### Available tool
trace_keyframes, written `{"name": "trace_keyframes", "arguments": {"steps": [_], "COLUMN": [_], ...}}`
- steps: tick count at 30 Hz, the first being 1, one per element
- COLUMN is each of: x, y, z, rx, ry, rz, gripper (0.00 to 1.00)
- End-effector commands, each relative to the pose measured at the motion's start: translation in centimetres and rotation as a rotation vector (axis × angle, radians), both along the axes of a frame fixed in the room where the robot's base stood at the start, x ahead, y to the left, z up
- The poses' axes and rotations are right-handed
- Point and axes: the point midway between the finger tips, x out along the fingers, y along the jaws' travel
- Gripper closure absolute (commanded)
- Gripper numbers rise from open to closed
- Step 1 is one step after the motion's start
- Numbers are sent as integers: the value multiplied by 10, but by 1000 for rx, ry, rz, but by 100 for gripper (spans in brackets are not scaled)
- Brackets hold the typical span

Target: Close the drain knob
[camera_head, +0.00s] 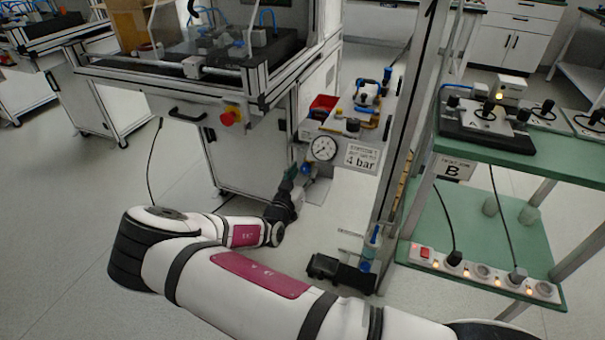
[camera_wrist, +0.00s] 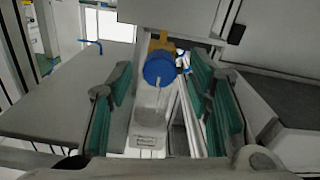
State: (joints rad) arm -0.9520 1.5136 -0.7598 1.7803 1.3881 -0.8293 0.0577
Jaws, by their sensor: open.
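A round blue knob (camera_wrist: 159,67), which looks like the drain knob, sits at the end of a clear cylinder (camera_wrist: 152,105) with a pale label in the wrist view. My gripper (camera_wrist: 161,72) is open, with one green-padded finger on each side of the knob and cylinder. I see gaps on both sides, so the fingers seem apart from it. In the head view my gripper (camera_head: 296,171) is below the pressure gauge (camera_head: 323,148), next to a small blue part (camera_head: 306,169) that is probably the same knob. The knob's turn position cannot be told.
A machine cabinet with a red knob (camera_head: 230,115) stands to the left. A metal post (camera_head: 408,130) and a green shelf (camera_head: 520,150) stand to the right. Floor at left is clear.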

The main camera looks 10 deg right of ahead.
Motion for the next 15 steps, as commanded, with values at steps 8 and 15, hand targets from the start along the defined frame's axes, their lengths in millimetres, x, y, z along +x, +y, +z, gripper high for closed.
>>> {"name": "trace_keyframes", "arguments": {"steps": [8, 15], "x": [0, 0], "y": [0, 0], "z": [0, 0], "rx": [0, 7], "ry": [0, -5], "rz": [0, -1], "gripper": [100, 100]}}
